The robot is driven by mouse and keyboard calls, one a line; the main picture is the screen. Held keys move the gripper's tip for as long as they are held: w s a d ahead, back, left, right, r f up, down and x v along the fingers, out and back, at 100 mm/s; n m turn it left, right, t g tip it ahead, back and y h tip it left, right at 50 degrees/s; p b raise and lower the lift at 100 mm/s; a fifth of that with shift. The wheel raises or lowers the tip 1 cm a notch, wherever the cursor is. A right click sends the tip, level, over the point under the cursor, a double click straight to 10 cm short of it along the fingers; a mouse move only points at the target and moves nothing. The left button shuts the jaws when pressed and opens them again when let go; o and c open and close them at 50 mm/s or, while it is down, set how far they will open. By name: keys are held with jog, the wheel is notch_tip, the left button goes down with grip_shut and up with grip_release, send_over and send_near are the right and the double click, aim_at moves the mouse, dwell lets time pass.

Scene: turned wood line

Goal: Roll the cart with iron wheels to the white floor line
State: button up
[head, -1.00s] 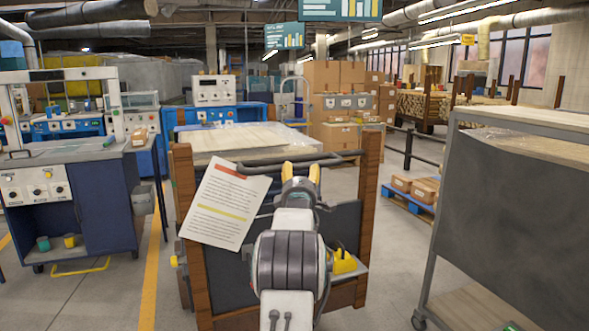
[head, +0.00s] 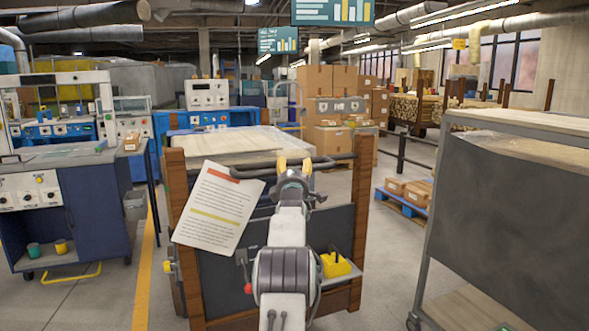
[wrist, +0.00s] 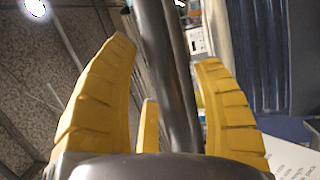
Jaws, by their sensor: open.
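The cart in front of me has brown wooden posts (head: 175,215), a dark end panel (head: 222,285) and a dark metal handle bar (head: 335,160) across its top. Its wheels are hidden or out of view. My gripper (head: 294,162) is at the middle of this bar. In the wrist view my gripper (wrist: 165,90) has its yellow fingers apart, with the dark handle bar (wrist: 165,60) passing between them; I cannot tell whether they touch it. I cannot make out a white floor line.
A grey rack (head: 500,225) with a dark panel stands close on the right. A blue workbench (head: 80,215) stands on the left, beside a yellow floor line (head: 147,280). Boxes on a blue pallet (head: 402,202) sit behind on the right. Stacked cartons (head: 330,90) stand farther back.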

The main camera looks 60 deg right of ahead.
jog(key=shift+o, duration=0.3)
grip_shut()
dwell(0.5)
